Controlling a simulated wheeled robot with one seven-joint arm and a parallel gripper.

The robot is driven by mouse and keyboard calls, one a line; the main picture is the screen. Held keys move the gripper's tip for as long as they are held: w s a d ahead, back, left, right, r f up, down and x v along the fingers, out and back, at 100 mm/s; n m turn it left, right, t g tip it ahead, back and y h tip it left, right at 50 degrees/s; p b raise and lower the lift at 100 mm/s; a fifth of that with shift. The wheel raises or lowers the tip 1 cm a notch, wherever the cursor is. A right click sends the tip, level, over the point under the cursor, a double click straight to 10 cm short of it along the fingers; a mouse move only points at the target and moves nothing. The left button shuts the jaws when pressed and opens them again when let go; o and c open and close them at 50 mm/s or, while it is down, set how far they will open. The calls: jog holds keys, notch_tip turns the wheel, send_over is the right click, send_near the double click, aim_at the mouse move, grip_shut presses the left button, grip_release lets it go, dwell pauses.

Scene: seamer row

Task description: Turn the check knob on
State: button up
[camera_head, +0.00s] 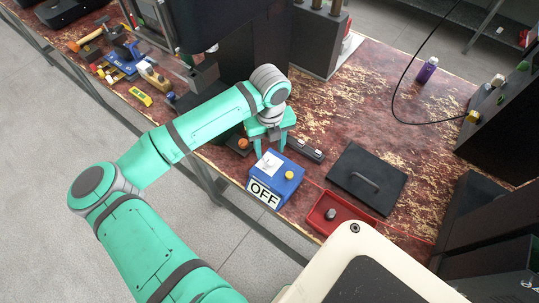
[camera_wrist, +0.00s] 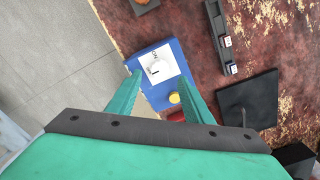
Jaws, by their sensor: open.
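A blue box (camera_head: 262,188) sits near the front edge of the table, with a white label reading OFF (camera_head: 263,194) on its front. Its top has a white plate bearing a small pale knob (camera_wrist: 155,69) and dark marks too small to read surely. A yellow button (camera_head: 289,175) is beside the plate; it also shows in the wrist view (camera_wrist: 174,98). My gripper (camera_head: 269,146) is open and empty, pointing down above the box. In the wrist view its two fingers (camera_wrist: 160,76) appear on either side of the box top, with the knob between and slightly beyond them.
A black strip with small switches (camera_head: 305,150) lies behind the box. A black panel with a handle (camera_head: 350,188) and a red tray (camera_head: 318,221) lie to the right. An orange-topped part (camera_head: 243,144) is at left. Tools crowd the far left; a purple bottle (camera_head: 427,71) stands at back right.

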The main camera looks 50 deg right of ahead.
aim_at(269, 159)
notch_tip(269, 159, down, 4)
jog(key=shift+r, duration=0.1)
jog(key=shift+w+f, duration=0.2)
jog(key=shift+f, duration=0.4)
jog(key=shift+s+d, duration=0.15)
jog(key=shift+s, duration=0.1)
jog(key=shift+w+a, duration=0.15)
jog(key=shift+a, duration=0.05)
jog(key=c, duration=1)
